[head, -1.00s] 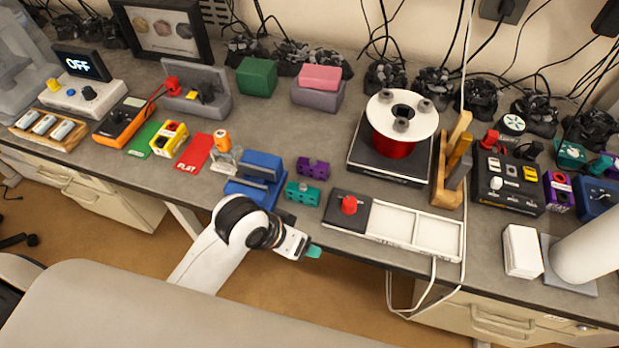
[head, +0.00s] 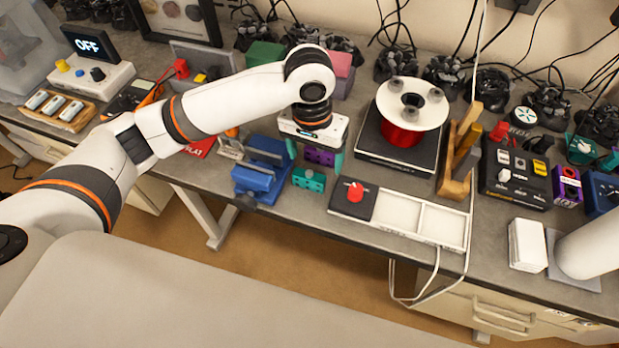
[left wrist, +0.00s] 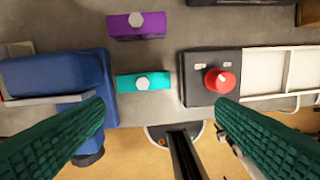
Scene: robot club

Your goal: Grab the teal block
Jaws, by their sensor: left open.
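The teal block (head: 309,180) lies near the front edge of the grey bench, just right of the blue vise. It has a pale round stud facing up in the left wrist view (left wrist: 143,82). My left gripper (head: 315,157) is open and empty above the bench, with its fingers over the purple block (head: 319,156), behind the teal one in the head view. In the left wrist view the textured green fingers (left wrist: 160,104) spread wide, with the teal block between their lines and apart from both. My right gripper is not in view.
The blue vise (head: 257,177) stands close on the left of the teal block. A white tray (head: 440,224) with a red-knobbed black box (head: 366,208) is to its right. The purple block is close behind. A red wire spool (head: 402,125) stands at the back right.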

